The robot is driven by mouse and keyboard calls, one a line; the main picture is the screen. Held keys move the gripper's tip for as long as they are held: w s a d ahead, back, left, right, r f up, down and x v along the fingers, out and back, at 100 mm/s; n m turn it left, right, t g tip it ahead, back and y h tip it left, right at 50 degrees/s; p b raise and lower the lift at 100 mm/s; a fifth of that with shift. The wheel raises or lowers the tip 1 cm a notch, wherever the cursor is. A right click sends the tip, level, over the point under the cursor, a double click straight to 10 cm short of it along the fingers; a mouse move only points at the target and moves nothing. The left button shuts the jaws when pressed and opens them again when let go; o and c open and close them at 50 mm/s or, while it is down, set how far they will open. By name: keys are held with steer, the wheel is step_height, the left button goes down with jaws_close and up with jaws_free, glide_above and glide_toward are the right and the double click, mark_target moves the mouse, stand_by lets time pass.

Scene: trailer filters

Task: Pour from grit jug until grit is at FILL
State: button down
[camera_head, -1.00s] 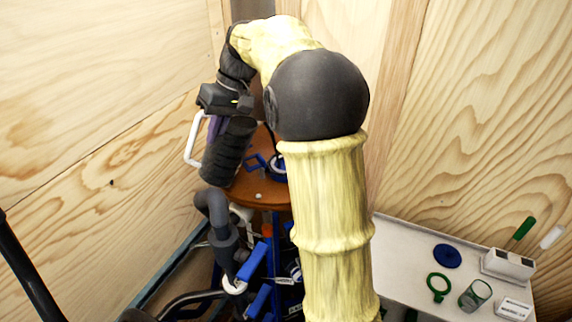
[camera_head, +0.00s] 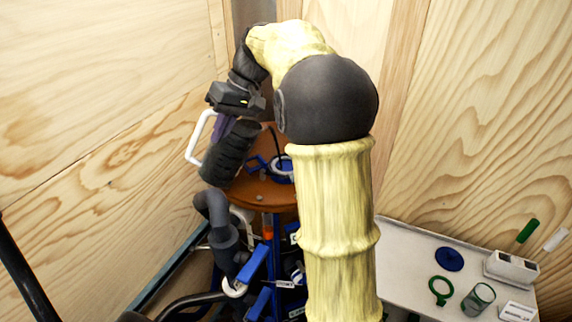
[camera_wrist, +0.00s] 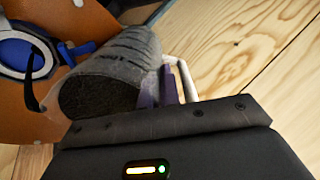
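The grit jug (camera_head: 230,153) is a dark ribbed cylinder with a white handle (camera_head: 194,145), held tilted in the air at the left edge of the orange-brown tank top. In the wrist view the jug (camera_wrist: 130,62) looks greyish and see-through, with dark grit (camera_wrist: 97,97) near its mouth, which faces lower left. My gripper (camera_head: 221,128) has purple fingers, which also show in the wrist view (camera_wrist: 158,88) between the jug and its handle; they appear closed on the jug's handle side. A blue-rimmed opening (camera_head: 283,168) is in the tank top (camera_head: 262,191). I cannot make out a FILL mark or any falling grit.
Grey pipes (camera_head: 222,230) and blue valve handles (camera_head: 252,263) stand below the tank top. A white table (camera_head: 405,262) at right holds a blue disc (camera_head: 449,259), a green ring (camera_head: 441,290), a glass (camera_head: 478,298) and white boxes (camera_head: 512,267). Plywood walls close in behind.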

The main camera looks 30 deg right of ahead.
mark_target(238, 127)
steer(key=shift+s+d+r+y+b, duration=0.1)
steer(key=shift+s+d+y+b, duration=0.05)
steer(key=shift+d+y+b, duration=0.8)
stand_by(1.4)
steer(key=shift+d+t+y+b, duration=0.4)
steer(key=shift+d+y+b, duration=0.45)
steer(key=shift+y, duration=0.7)
stand_by(3.9)
steer(key=shift+s, duration=0.1)
